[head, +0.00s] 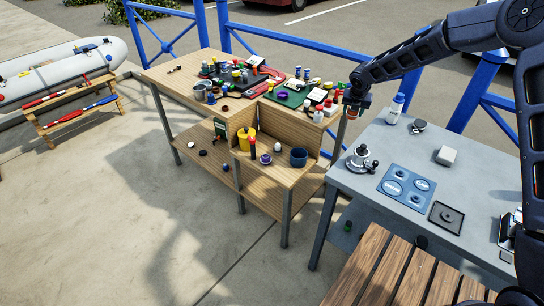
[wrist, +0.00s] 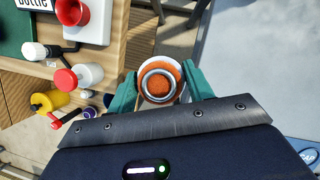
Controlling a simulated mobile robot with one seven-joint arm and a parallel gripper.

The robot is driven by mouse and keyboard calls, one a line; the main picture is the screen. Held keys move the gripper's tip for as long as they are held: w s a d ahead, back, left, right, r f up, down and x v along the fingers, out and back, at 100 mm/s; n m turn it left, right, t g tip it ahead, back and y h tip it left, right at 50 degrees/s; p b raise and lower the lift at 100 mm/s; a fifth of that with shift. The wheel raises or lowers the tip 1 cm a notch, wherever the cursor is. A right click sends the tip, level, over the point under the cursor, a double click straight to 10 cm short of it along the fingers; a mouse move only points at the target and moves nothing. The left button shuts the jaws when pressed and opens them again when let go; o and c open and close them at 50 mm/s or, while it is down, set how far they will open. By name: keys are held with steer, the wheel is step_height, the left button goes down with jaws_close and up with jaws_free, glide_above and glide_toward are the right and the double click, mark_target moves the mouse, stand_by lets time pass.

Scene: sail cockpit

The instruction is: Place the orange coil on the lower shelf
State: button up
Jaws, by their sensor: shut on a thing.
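My gripper (wrist: 161,88) has its teal fingers shut on the orange coil (wrist: 160,99), which shows as an orange ring with a grey ring and a pale rim. In the head view, my gripper (head: 352,104) hangs in the air by the right end of the wooden workbench, near the gap to the grey table. The coil is too small to make out clearly there. The workbench's lower shelf (head: 262,202) lies below and left of my gripper.
The workbench top (head: 178,72) is crowded with jars, tools and a green mat. The grey table (head: 365,150) at the right holds a winch, a bottle and a blue panel. A slatted wooden seat (head: 375,270) stands in front. Open floor lies at the left front.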

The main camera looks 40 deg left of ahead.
steer(key=s+a+f+n, duration=0.3)
steer(key=s+a, duration=0.9)
steer(key=s, duration=0.2)
steer(key=n+y, duration=0.1)
steer(key=n, duration=0.1)
glide_above(279, 168)
steer(key=d, duration=0.1)
step_height(279, 168, down, 2)
steer(key=shift+g, duration=0.4)
steer(key=f, duration=1.3)
steer(key=s+f, duration=0.1)
steer(key=f, duration=0.6)
steer(key=shift+d+f, duration=0.1)
steer(key=shift+f, duration=0.05)
steer(key=shift+f, duration=0.15)
steer(key=o, duration=1)
steer(key=shift+o, duration=0.2)
steer(key=v, duration=1.2)
steer(key=shift+d, duration=0.2)
